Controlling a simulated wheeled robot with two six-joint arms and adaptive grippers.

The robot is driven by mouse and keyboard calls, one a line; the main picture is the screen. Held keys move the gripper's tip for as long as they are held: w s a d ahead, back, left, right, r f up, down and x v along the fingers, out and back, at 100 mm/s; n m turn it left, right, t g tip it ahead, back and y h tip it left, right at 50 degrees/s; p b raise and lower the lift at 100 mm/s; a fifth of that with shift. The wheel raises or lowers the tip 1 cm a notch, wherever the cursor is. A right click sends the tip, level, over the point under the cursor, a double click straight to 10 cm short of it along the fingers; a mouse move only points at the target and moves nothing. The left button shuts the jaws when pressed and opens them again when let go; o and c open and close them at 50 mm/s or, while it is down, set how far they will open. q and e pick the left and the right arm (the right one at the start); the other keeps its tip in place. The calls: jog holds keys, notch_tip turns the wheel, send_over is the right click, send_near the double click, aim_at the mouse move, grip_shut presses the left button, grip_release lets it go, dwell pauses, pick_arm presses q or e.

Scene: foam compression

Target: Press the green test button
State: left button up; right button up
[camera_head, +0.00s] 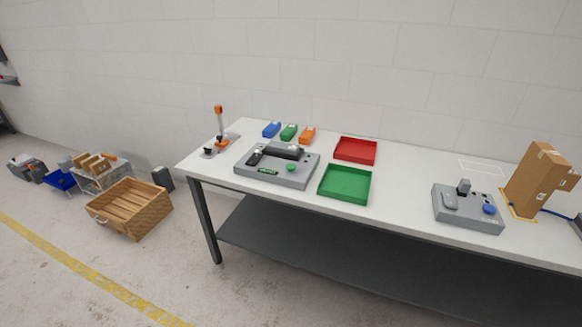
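A green round button (291,168) sits on top of a grey test machine (275,180) on the left half of the white table. The machine also carries a dark block across its back, a black part at its left and a small green display on its front face. A second grey device (467,212) with a blue round button (489,209) stands at the table's right. Neither of my grippers shows in the head view.
A green tray (345,198) and a red tray (356,161) lie right of the machine. Blue, green and orange blocks (307,135) lie behind it. An orange-topped stand (220,125) is at the left end. Cardboard boxes (537,180) stand far right. The table's middle right (410,185) is clear.

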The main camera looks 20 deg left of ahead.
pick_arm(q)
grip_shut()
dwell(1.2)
